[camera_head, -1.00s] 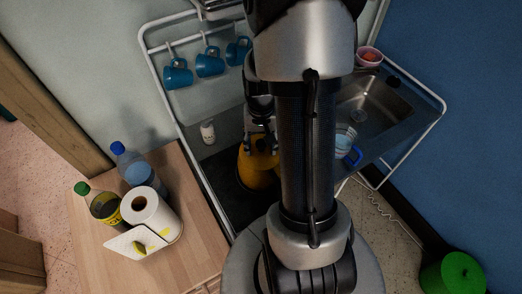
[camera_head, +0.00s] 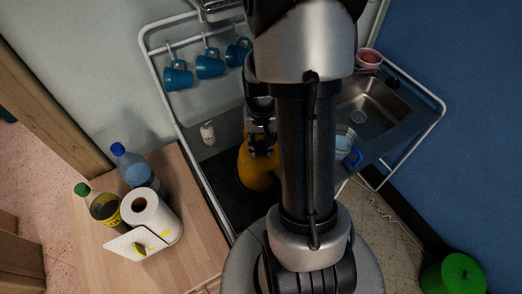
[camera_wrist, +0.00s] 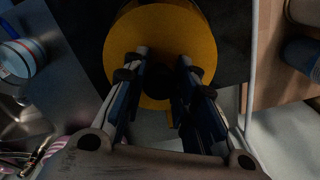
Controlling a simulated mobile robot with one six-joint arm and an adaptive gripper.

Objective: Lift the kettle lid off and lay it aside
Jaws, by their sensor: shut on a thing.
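The yellow kettle (camera_head: 257,172) stands on the dark counter top, partly behind my arm in the head view. In the wrist view its round yellow top (camera_wrist: 160,28) lies below my fingers. My gripper (camera_wrist: 163,60) is over the middle of that top, its two fingers on either side of a dark round part. It is shut on the kettle lid, whose outline is mostly hidden by the fingers. I cannot tell whether the lid is clear of the kettle. In the head view my gripper (camera_head: 262,135) is directly above the kettle.
A small white container (camera_head: 208,133) stands left of the kettle. Blue mugs (camera_head: 209,63) hang behind. A sink (camera_head: 372,105) and a blue-handled cup (camera_head: 347,147) are at right. A wooden table (camera_head: 185,235) holds a paper roll (camera_head: 150,213) and bottles.

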